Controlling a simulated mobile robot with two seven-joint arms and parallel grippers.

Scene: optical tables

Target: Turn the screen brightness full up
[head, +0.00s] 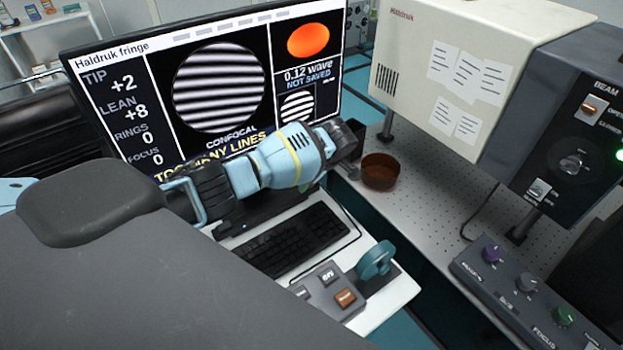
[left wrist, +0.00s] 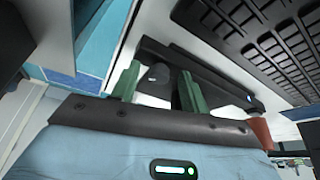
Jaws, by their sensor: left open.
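The screen (head: 222,85) stands at the back left in the head view, lit, with fringe pictures and the words "TOO MANY LINES" partly covered by my left arm. My left gripper (head: 346,140) is at the screen's lower right corner, and its fingertips are hard to see there. In the left wrist view my left gripper (left wrist: 157,88) is open, with two green fingers apart. A small dark grey rounded piece, perhaps a knob (left wrist: 158,76), shows between the fingers against a black bar. I cannot tell whether the fingers touch it. No brightness marking is readable. My right gripper is out of view.
A keyboard (head: 291,240) and a button box (head: 329,290) lie below the screen, beside a teal round device (head: 375,260). A brown bowl (head: 380,171) stands on the perforated table (head: 425,190). A cream box (head: 470,70) and a knob panel (head: 530,300) are at the right.

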